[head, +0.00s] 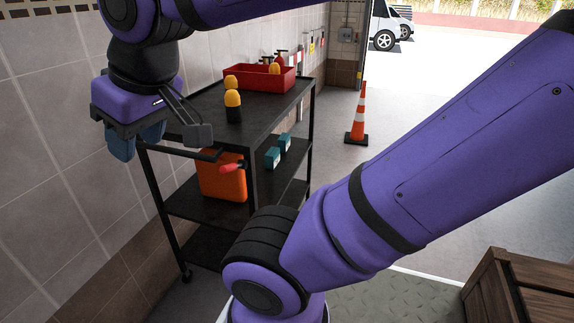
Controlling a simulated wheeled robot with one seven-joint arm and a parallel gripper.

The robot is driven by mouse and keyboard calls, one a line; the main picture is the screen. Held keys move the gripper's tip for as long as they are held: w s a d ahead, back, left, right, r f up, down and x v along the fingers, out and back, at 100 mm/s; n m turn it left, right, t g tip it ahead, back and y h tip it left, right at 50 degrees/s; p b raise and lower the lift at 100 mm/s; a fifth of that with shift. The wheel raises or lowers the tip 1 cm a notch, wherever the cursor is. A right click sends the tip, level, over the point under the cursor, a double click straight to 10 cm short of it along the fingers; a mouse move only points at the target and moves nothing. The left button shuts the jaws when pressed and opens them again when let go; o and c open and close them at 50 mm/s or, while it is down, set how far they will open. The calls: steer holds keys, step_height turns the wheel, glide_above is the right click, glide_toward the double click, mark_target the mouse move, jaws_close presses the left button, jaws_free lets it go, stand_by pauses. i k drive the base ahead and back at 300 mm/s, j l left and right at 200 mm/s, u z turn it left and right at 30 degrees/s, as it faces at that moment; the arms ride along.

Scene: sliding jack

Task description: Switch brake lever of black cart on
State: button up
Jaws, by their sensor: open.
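The black cart (190,205) stands beside the tiled wall, with a flat top and lower shelves. A small red lever-like part (231,168) sticks out at its near end, below the top and in front of an orange canister (222,186). I take it for the brake lever, but its exact setting cannot be told.
A red tray (259,79) and yellow-capped dark bottles (233,107) stand on the cart's top. Teal boxes (272,157) sit on the shelf below. An orange-white cone (357,114) stands behind, and a wooden crate (528,288) is at lower right. The wall (60,150) is close on the left.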

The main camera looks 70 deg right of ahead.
mark_target(242, 164)
steer(key=z, duration=1.7)
